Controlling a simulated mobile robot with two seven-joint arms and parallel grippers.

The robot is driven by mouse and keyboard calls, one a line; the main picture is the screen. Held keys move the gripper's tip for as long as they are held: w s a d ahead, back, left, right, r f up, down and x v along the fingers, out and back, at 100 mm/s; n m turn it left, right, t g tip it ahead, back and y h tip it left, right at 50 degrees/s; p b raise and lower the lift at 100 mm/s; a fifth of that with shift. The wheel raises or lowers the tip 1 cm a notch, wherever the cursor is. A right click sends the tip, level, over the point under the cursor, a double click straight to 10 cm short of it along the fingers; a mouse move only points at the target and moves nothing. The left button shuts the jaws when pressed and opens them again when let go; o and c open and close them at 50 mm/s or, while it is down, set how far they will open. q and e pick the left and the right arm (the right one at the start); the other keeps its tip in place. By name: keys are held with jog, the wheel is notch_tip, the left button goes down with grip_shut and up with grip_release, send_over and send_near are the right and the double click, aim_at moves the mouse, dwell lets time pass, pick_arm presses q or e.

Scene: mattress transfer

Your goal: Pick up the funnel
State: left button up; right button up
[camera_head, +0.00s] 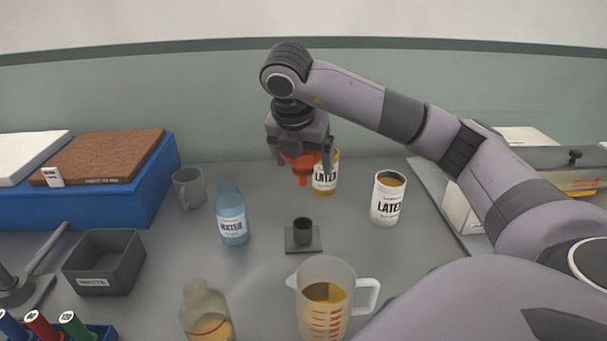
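An orange-red funnel (302,171) hangs point-down in the middle of the view, between the fingers of my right gripper (304,160). The gripper comes from the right arm and points down. Its fingers sit on either side of the funnel's upper part, and the funnel appears held above the table. A small dark stand (303,237) with a short upright cylinder on a square base is on the table below it. My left gripper is not in view.
A latex jar (327,178) is just behind the funnel, and another latex can (387,200) stands to the right. A blue water bottle (232,217), grey mug (188,188) and waste bin (105,263) are left. A measuring jug (325,299) and clear bottle (206,314) stand in front.

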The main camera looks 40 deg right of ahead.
notch_tip(320, 180, up, 7)
jog(key=shift+f+p, duration=0.1)
jog(key=shift+p, duration=1.1)
jog(key=shift+r+p, duration=0.85)
jog(key=shift+r, duration=1.75)
